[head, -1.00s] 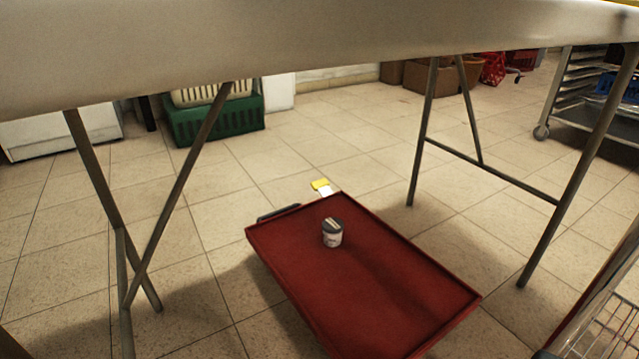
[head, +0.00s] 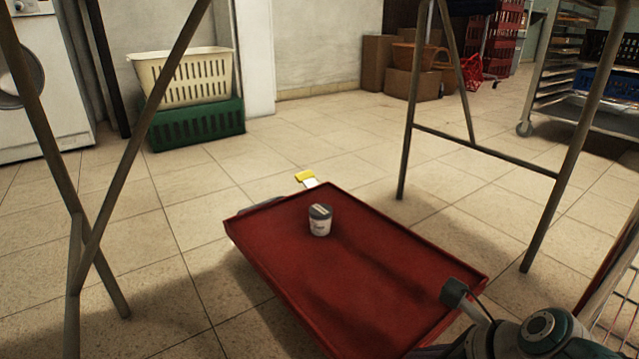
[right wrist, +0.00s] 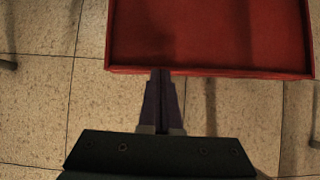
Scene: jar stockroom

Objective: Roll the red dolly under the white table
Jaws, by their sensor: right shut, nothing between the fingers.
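The red dolly (head: 370,265) stands on the floor between the leg frames of the table, with a low rim around its flat bed. A small white jar with a grey lid (head: 320,222) stands upright on it, towards the far end. The table's metal legs (head: 410,125) show left and right; its white top is out of the head view. My right arm reaches in at the lower right, by the dolly's near right corner. In the right wrist view my right gripper (right wrist: 162,74) is shut and empty, its tips at the dolly's edge (right wrist: 215,73); I cannot tell whether they touch. My left gripper is out of view.
A yellow and white object (head: 306,178) shows just beyond the dolly's far end. A green crate (head: 197,125) with a cream basket (head: 185,80) stands at the back left. Cardboard boxes (head: 412,84) and a wheeled rack (head: 560,85) are behind. Tiled floor is clear between.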

